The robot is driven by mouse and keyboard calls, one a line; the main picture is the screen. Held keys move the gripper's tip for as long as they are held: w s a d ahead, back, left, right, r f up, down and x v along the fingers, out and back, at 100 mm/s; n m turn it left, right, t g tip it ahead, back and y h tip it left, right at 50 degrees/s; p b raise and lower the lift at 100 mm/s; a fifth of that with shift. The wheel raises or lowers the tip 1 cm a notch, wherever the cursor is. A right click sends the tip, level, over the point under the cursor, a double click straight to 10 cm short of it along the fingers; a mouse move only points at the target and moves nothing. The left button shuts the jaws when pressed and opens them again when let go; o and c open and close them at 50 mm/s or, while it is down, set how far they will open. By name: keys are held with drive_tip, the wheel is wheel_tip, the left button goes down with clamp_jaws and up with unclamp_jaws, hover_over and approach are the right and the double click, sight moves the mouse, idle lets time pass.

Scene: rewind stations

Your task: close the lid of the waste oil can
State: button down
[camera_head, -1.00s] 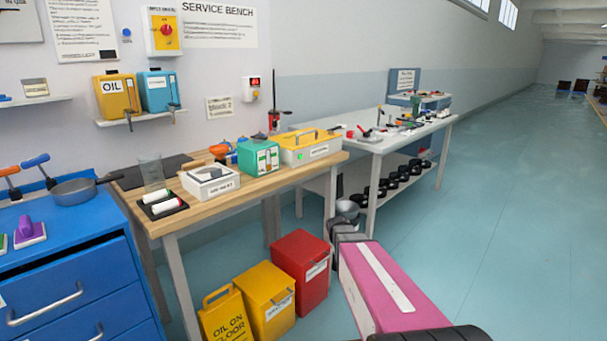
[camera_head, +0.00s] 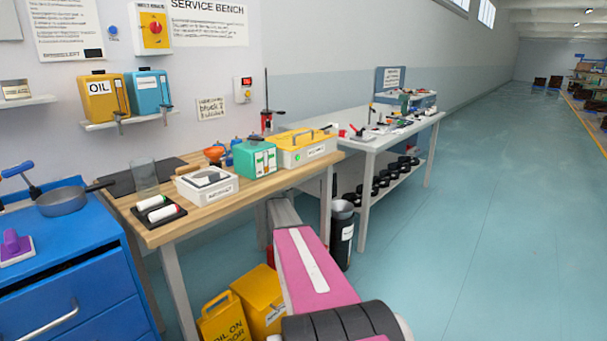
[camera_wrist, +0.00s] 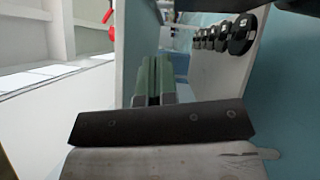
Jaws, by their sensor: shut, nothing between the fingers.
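A dark cylindrical can (camera_head: 343,240) with a pale label stands on the floor between the two benches in the head view. It may be the waste oil can, but its label is too small to read. Its rim looks grey, and I cannot tell how its lid stands. My arm passes just left of it. In the wrist view my gripper (camera_wrist: 153,72) is shut and empty, its fingers pointing away beside a pale upright panel. The can is not recognisable there. My gripper's tips are hidden in the head view.
The wooden service bench (camera_head: 240,196) stands behind my arm. A yellow bin (camera_head: 262,296) and a yellow floor sign (camera_head: 222,318) are low in front. The white bench (camera_head: 395,138) has black round items (camera_wrist: 238,35) on its lower shelf. The floor at right is clear.

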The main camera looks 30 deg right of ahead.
drive_tip(key=s+r+x, duration=0.1)
drive_tip(key=x, duration=1.2)
drive_tip(key=shift+a+r, duration=0.2)
drive_tip(key=shift+a, duration=0.05)
drive_tip(key=shift+s, duration=0.1)
